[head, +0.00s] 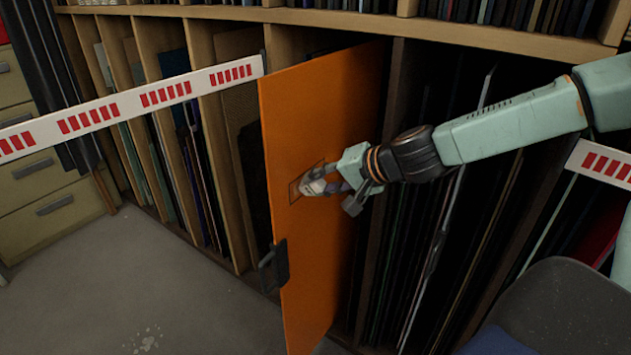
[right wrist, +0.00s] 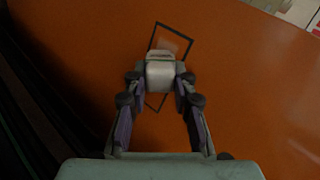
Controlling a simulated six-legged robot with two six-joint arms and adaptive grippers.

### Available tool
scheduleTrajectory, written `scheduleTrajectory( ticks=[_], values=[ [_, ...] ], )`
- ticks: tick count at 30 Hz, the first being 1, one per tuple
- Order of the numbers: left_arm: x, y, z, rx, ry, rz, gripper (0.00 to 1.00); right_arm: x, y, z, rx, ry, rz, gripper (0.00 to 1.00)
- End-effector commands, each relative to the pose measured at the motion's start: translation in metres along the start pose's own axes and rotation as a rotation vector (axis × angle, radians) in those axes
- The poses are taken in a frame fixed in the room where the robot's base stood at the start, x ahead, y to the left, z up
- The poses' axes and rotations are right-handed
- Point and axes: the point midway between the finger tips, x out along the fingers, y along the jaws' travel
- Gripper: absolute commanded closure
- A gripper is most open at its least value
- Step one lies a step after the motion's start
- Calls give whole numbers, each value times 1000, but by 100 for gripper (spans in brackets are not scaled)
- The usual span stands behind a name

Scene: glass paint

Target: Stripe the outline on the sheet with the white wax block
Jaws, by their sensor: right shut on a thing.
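The orange sheet (head: 310,120) stands upright, jutting out from the rack. A dark four-sided outline (head: 296,190) is drawn on its face; it also shows in the right wrist view (right wrist: 184,38). A paler patch lies inside the upper part of the outline there. My right gripper (head: 325,184) is at the outline, shut on the white wax block (right wrist: 160,75). The block lies over the middle of the outline and hides part of it. I cannot tell whether the block touches the sheet. My left gripper is not in view.
A dark clamp (head: 273,266) sits on the sheet's lower left edge. White tape with red marks (head: 130,103) spans the left side, and more (head: 606,164) is at the right. A dark chair (head: 560,310) stands lower right. Grey floor (head: 130,290) is open at lower left.

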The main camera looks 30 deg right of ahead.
Motion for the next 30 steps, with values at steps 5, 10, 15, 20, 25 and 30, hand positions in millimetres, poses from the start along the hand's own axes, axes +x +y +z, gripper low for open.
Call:
scheduleTrajectory(
  ticks=[5, 10, 15, 20, 25, 30],
  values=[
    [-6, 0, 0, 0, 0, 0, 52, 0, 4, -9, 1, -1, 1, 100],
    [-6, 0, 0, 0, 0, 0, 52, 0, 5, -14, 0, 1, 1, 100],
    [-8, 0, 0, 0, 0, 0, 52, 1, 8, -27, -1, 2, 2, 100],
    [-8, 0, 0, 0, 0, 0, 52, 2, 12, -38, -1, 2, 2, 100],
    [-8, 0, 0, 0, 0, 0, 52, 2, 14, -45, 0, 2, 1, 100],
    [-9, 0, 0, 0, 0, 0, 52, 1, 15, -52, 0, 3, 1, 100]
  ],
)
